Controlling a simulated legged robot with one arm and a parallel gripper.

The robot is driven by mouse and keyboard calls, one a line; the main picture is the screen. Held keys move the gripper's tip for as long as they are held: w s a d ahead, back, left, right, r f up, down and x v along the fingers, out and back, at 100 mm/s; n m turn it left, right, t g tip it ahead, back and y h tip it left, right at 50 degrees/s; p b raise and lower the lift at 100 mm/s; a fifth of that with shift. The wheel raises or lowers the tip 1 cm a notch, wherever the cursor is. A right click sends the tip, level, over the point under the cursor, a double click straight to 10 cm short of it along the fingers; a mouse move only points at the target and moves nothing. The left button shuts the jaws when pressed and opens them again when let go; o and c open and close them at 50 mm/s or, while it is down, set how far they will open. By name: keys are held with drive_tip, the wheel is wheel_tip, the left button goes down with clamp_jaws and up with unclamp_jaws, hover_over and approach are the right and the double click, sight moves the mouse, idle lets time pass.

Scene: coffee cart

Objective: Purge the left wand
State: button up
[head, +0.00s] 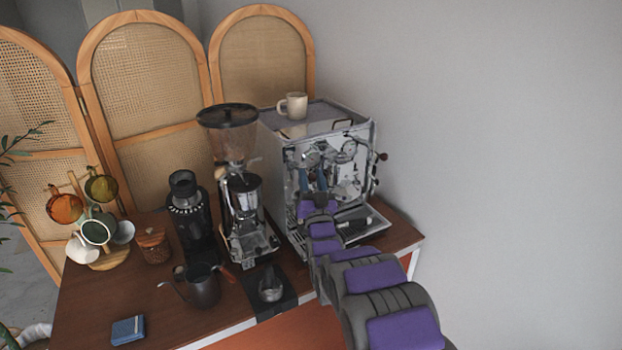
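The espresso machine (330,150) is a boxy silver machine at the right end of the cart. My arm reaches up to its front from the lower right. My gripper (313,181) is at the left half of the machine's front, below the gauges. Its two bluish fingers look spread apart, with a gap between them. The left wand cannot be made out clearly. My gripper and arm cover part of the machine's left front. Whether the fingers touch anything there is too small to tell. A dark-tipped lever or knob (382,156) sticks out at the machine's right side.
A coffee grinder (243,195) stands close to the machine's left. A second, black grinder (188,210), a dark kettle (203,290), a blue box (128,330) and a mug tree (108,258) are farther left. A cream mug (293,105) sits on the machine.

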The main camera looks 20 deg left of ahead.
drive_tip(key=shift+o, duration=0.9)
drive_tip(key=shift+r, duration=0.15)
drive_tip(key=shift+d, duration=0.1)
drive_tip(key=b+v, duration=0.6)
drive_tip(key=v, duration=1.1)
drive_tip(key=shift+s, duration=0.2)
drive_tip(key=shift+w, duration=0.1)
